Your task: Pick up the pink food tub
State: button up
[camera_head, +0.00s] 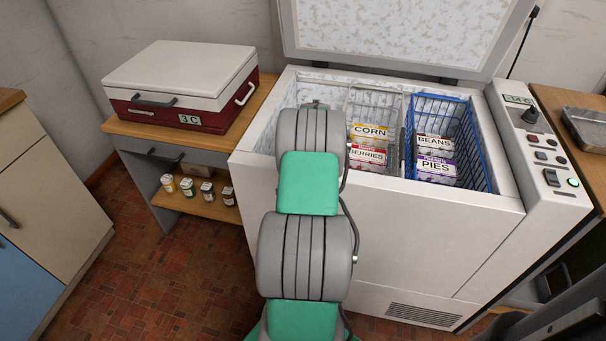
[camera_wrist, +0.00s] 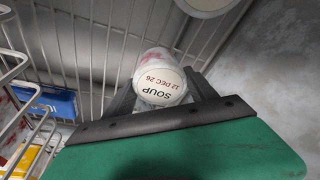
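In the wrist view a tub (camera_wrist: 160,84) with a round white lid reads "SOUP 12 DEC 26". Its side looks pale pink and frosty. My gripper (camera_wrist: 160,92) has one dark finger on each side of this tub, very close to it. I cannot tell whether the fingers press on it. In the head view my arm reaches down into the left part of the open chest freezer (camera_head: 430,230) and hides the gripper and the tub.
A wire basket (camera_head: 375,103) holds corn and berries packs; a blue basket (camera_head: 478,150) holds beans and pies. Wire bars (camera_wrist: 100,50) stand close beside the tub. Another round white lid (camera_wrist: 207,4) shows at the top. The raised freezer lid (camera_head: 400,30) stands behind.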

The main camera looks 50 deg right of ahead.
jog(key=c, duration=1.1)
jog(key=shift+r, duration=0.1)
